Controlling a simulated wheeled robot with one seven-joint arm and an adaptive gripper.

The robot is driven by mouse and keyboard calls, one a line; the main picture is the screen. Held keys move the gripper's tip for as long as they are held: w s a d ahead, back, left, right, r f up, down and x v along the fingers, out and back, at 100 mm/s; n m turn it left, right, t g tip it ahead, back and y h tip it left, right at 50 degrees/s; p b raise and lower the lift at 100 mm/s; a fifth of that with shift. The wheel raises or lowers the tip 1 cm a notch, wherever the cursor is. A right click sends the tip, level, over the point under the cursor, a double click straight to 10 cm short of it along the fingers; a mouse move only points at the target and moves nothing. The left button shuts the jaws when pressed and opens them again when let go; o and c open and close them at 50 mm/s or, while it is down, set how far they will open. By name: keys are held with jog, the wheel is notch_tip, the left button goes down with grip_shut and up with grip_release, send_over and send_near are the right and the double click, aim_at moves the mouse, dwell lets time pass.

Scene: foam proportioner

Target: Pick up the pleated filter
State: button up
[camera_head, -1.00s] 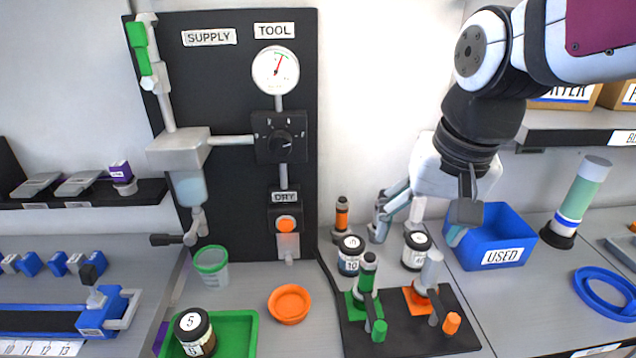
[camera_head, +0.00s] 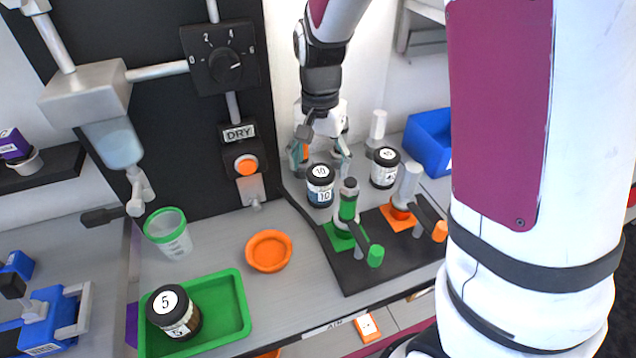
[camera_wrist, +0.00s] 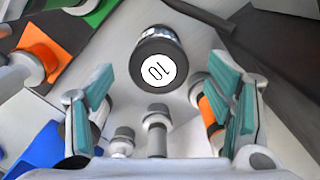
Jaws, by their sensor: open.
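No pleats show clearly, so I cannot tell which part is the pleated filter. The candidates are small upright parts by the wall. An orange cylinder (camera_head: 305,152) stands at my gripper's left finger; in the wrist view the orange cylinder (camera_wrist: 209,108) is partly hidden by the right finger. A grey capped part (camera_wrist: 156,128) and a second grey capped part (camera_wrist: 123,141) show between the fingers in the wrist view. My gripper (camera_head: 322,160) is open, pointing down behind the "10" jar (camera_head: 320,186). Its fingers (camera_wrist: 160,110) are spread with nothing held.
The "10" jar also shows in the wrist view (camera_wrist: 158,62), just ahead of the fingers. Another jar (camera_head: 385,168) stands right. A black mat (camera_head: 350,272) with green and orange fittings lies in front. A blue bin (camera_head: 428,142) is right; a green tray (camera_head: 225,336) is front left.

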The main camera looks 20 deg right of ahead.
aim_at(321, 187)
jog(key=shift+w+d+f+b, duration=0.1)
jog(key=shift+f+b, duration=0.05)
jog(key=shift+f, duration=1.8)
jog(key=shift+d+f+b, duration=0.1)
jog(key=shift+f+b, duration=0.05)
jog(key=shift+f, duration=1.8)
jog(key=c, duration=1.3)
